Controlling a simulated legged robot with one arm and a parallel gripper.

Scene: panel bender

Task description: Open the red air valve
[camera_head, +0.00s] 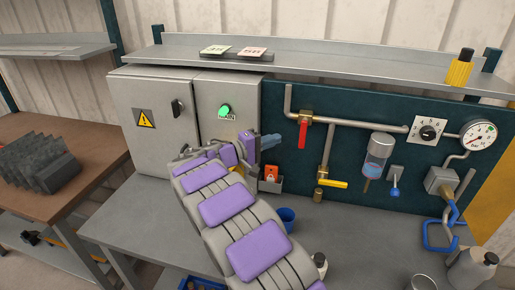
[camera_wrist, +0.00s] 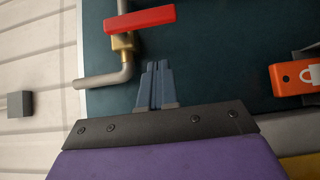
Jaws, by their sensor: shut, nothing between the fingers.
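The red air valve's handle (camera_head: 303,133) hangs straight down from its brass body (camera_head: 306,116) on the pipe at the top left of the dark green panel. In the wrist view the red handle (camera_wrist: 140,19) lies across the top, with the brass body (camera_wrist: 123,42) beneath it. My gripper (camera_head: 274,139) is shut and empty, to the left of the handle and apart from it. In the wrist view its blue-grey fingers (camera_wrist: 157,72) are together, pointing up the picture toward the valve, with a gap between.
A yellow-handled valve (camera_head: 333,183) sits lower on the pipe. A glass-bowl filter (camera_head: 377,155) and a pressure gauge (camera_head: 478,136) are to the right. An orange padlock tag (camera_wrist: 297,77) is near my gripper. A blue cup (camera_head: 286,219) and bottles stand on the bench below.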

